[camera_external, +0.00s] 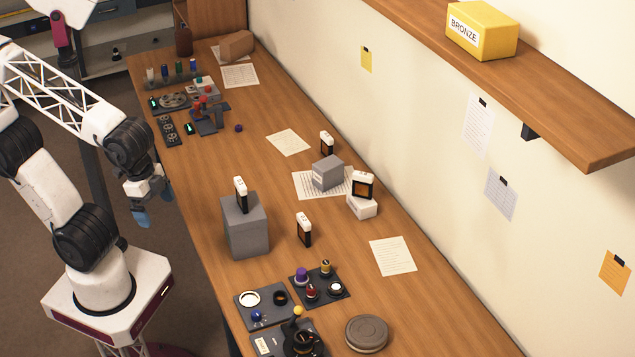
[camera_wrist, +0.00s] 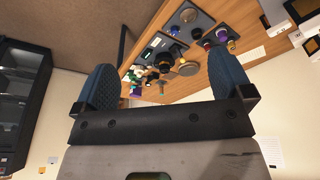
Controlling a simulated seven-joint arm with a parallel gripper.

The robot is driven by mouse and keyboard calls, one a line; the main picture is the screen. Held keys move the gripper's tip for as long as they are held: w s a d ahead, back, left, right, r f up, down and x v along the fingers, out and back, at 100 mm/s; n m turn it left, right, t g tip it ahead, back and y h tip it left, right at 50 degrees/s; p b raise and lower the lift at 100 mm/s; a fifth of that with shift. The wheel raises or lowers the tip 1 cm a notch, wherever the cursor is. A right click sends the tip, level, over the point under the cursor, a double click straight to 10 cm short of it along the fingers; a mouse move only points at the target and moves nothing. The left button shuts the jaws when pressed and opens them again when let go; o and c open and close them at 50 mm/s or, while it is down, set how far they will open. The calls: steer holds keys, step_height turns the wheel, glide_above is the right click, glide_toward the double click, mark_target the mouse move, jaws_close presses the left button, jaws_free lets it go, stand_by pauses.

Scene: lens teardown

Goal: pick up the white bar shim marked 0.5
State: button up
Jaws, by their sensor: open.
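Several small upright pieces with white tops and dark bodies stand on the workbench in the external view. One piece (camera_external: 240,193) is on a tall grey block (camera_external: 245,232), one (camera_external: 304,230) is on the bench top, one (camera_external: 327,143) is farther back, and a wider one (camera_external: 363,185) is on a white block (camera_external: 361,206). Their marks are too small to read, so I cannot tell which, if any, is the 0.5 shim. My gripper (camera_external: 140,206) is open and empty, left of the bench edge and apart from these pieces. Its blue fingers also show in the wrist view (camera_wrist: 165,88).
A low grey block (camera_external: 327,173) sits on a paper sheet. Dark trays with knobs (camera_external: 320,288) and a round grey disc (camera_external: 366,334) are at the near end. Small devices (camera_external: 180,100) crowd the far end. A wall shelf (camera_external: 560,95) overhangs at right.

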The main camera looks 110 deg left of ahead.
steer(key=w+a+f+n+t+y, duration=0.2)
steer(key=w+a+n+t, duration=0.1)
steer(key=w+a, duration=1.2)
steer(key=w+a+f+n+t+y, duration=0.15)
steer(key=w+a, duration=0.25)
steer(key=a, duration=0.6)
steer(key=w+a+f+n+y, duration=0.1)
steer(key=w+a+f, duration=0.25)
steer(key=a, duration=0.65)
steer(key=n+t+y, duration=0.2)
steer(key=n+y, duration=0.2)
steer(key=y, duration=0.1)
glide_above(325, 136)
steer(key=w+d, duration=0.2)
steer(key=d, duration=0.9)
step_height(325, 136, down, 12)
steer(key=shift+n+y, duration=0.25)
steer(key=shift+y, duration=0.2)
steer(key=s+a+f, duration=0.1)
steer(key=a, duration=0.1)
steer(key=s+a+f, duration=0.1)
steer(key=s+a, duration=0.1)
steer(key=a, duration=0.1)
steer(key=s+a+f, duration=0.1)
steer(key=a+f, duration=0.1)
steer(key=shift+s+a+f, duration=0.1)
steer(key=shift+s+a, duration=0.15)
steer(key=shift+s, duration=0.15)
steer(key=shift+x, duration=1.3)
